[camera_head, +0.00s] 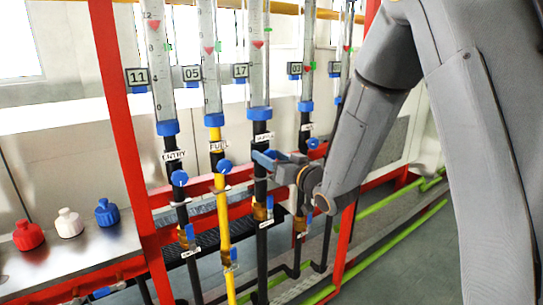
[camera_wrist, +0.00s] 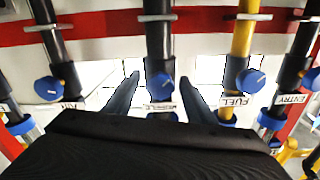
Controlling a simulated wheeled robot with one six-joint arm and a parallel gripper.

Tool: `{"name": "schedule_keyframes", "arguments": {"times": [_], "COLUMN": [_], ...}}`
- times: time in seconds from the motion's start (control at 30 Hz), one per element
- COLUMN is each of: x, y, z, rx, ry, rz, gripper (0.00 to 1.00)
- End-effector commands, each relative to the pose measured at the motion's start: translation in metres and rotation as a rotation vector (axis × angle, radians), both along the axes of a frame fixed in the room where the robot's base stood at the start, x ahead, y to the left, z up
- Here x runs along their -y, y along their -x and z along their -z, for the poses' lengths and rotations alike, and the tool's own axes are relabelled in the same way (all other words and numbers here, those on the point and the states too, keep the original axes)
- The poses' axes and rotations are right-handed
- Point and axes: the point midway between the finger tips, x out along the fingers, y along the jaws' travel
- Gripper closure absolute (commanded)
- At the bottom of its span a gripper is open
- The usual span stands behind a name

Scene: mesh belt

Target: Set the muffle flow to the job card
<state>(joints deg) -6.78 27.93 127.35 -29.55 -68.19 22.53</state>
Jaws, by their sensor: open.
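The muffle flow tube (camera_head: 257,70) is the third clear tube from the left, with a blue collar below it and a plate reading 17 (camera_head: 240,71) at its left. A red marker shows in its upper part, with a green mark slightly higher. The muffle label (camera_wrist: 160,106) reads upside down in the wrist view. Beside it is the muffle's blue knob (camera_wrist: 160,86). My gripper (camera_head: 268,160) is open at the muffle pipe and hides the knob in the head view. In the wrist view its fingers (camera_wrist: 160,78) stand either side of the knob, apart from it.
The entry tube (camera_head: 160,70), fuel tube (camera_head: 210,70) and further tubes stand alongside, each with a blue knob, such as the fuel knob (camera_wrist: 250,82). Red rails (camera_head: 125,130) frame them. Red, white and blue bottles (camera_head: 68,222) stand on a bench at left.

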Motion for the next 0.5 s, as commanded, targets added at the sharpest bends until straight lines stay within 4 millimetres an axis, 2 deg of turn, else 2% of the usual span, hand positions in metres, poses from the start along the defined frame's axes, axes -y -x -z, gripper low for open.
{"name": "schedule_keyframes", "arguments": {"times": [0.2,0.43,0.5], "x": [-0.0002,0.0005,0.0007], "y": [-0.0002,-0.0003,-0.0004], "z": [0.0003,0.0002,0.0001], "rx": [0.000,0.000,0.000], "ry": [0.000,0.000,0.001], "rz": [0.000,0.001,0.001], "gripper": [0.51,0.90,0.91]}}
